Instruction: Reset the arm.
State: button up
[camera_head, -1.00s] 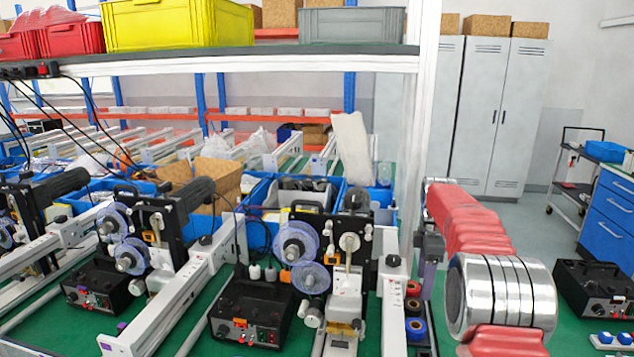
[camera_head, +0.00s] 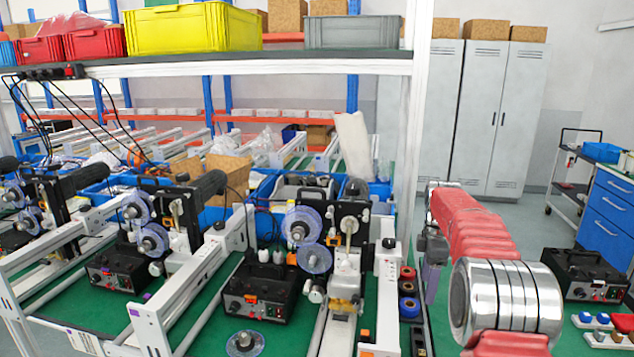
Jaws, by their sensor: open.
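My red-sleeved arm (camera_head: 475,225) with its banded silver joint (camera_head: 515,300) reaches forward along the right side of the head view. It is raised over the right end of the green bench. At its far end a grey wrist part hangs down with my gripper (camera_head: 431,282) below it, small and seen nearly edge-on. The gripper is open, and I see nothing held in it. It is just right of a white upright unit (camera_head: 388,285) on the bench; I cannot tell the gap between them.
Coder machines (camera_head: 335,240) with clear reels and black control boxes (camera_head: 262,290) fill the bench to the left. A shelf above holds a yellow crate (camera_head: 195,30) and a grey crate (camera_head: 350,32). Grey lockers (camera_head: 490,120) and a blue drawer cabinet (camera_head: 610,210) stand beyond at right.

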jog(key=s+a+r+m+t, duration=0.1)
jog(key=s+a+r+m, duration=0.35)
jog(key=s+r, duration=0.4)
jog(key=s+a+r+m+t, duration=0.2)
jog(key=s+a+r+m, duration=0.3)
jog(key=s, duration=0.6)
jog(key=s+a+f+m+t, duration=0.1)
jog(key=s+a+f+m, duration=0.1)
jog(key=s, duration=0.9)
jog(key=s+a+f+m+t, duration=0.1)
jog(key=s+a+f+m, duration=0.1)
jog(key=s, duration=0.9)
jog(key=shift+a+f+m+t, duration=0.35)
jog(key=shift+f+m, duration=0.45)
jog(key=shift+m, duration=0.35)
jog(key=shift+c, duration=0.2)
